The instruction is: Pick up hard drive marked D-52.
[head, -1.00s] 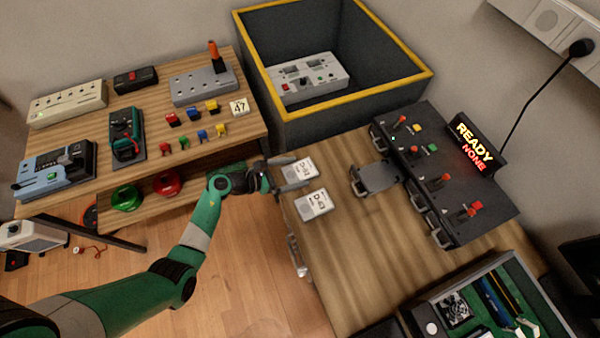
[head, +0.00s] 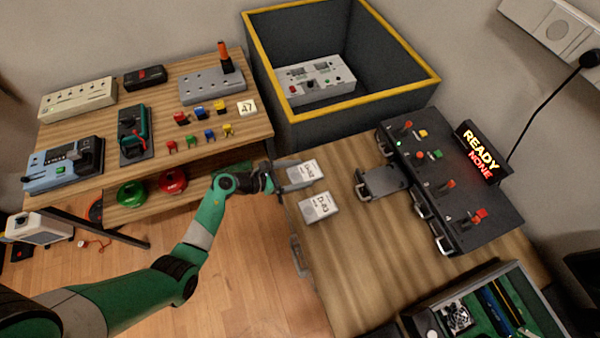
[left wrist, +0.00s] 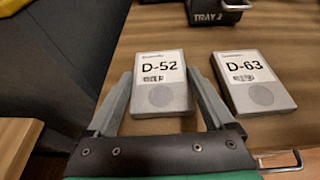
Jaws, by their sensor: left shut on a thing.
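The hard drive marked D-52 (left wrist: 161,95) is a grey box with a white label. It shows in the head view (head: 303,172) near the left edge of the wooden table. My left gripper (left wrist: 157,82) has a finger along each side of this drive and is shut on it; I see no clear gap under it. A similar drive marked D-63 (left wrist: 250,83) lies just right of it and also shows in the head view (head: 318,207). My right gripper is in neither view.
A black drive unit with levers (head: 455,195) and a READY NONE display (head: 480,152) stands to the right, one tray (head: 384,181) pulled out. A yellow-rimmed bin (head: 288,121) stands behind. A bench (head: 95,115) with tools is at the left. Bare table lies in front of the trays.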

